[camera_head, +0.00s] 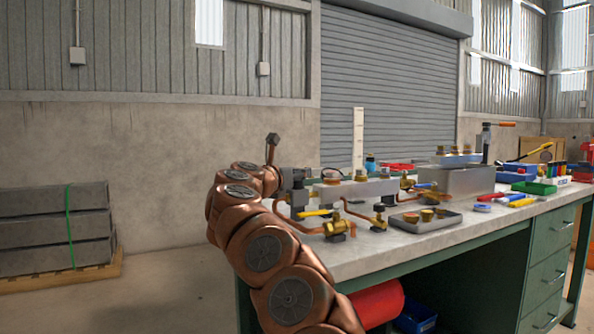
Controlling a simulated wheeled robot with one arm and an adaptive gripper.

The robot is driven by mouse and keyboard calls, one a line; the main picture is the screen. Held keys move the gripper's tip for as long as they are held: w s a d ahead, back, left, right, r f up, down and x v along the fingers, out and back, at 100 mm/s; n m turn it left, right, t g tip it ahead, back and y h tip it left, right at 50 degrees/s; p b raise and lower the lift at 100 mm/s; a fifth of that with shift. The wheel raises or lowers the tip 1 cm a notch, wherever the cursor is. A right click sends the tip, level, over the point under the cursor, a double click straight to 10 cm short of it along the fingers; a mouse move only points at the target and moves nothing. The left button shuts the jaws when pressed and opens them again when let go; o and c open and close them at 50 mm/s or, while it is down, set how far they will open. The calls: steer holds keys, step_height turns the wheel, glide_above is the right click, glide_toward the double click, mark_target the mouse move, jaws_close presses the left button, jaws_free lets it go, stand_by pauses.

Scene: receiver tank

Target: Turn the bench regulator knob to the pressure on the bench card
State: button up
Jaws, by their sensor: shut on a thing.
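My copper-coloured arm reaches over the near left end of the workbench (400,240). My dark grey gripper (304,180) is at the left end of a grey block with brass fittings (365,188). It is shut, seemingly on the regulator knob there; the knob itself is hidden by the gripper and too small to make out. A small round part like a gauge (332,175) sits just right of the gripper; no reading is legible. A tall white strip (358,140) with faint marks stands behind the block. I cannot tell whether it is the bench card.
Copper pipes and a brass valve with a yellow lever (337,228) lie in front of the gripper. A grey tray (425,219) holds brass parts. A grey box (455,181), a green bin (534,188) and tools stand farther right. A red cylinder (378,303) is under the bench.

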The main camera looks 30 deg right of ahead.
steer(key=shift+r+m+g+h+p, duration=0.15)
steer(key=shift+m+g+h+p, duration=0.15)
steer(key=shift+m+g+p, duration=0.35)
steer(key=m+g+p, duration=0.1)
steer(key=p, duration=0.1)
steer(key=m+g+h+p, duration=0.1)
steer(key=g+p, duration=0.1)
steer(key=p, duration=0.1)
steer(key=shift+r+p, duration=0.15)
steer(key=shift+p, duration=0.2)
steer(key=shift+r+m+g+p, duration=0.1)
steer(key=shift+m+g+p, duration=0.15)
steer(key=shift+g+p, duration=0.65)
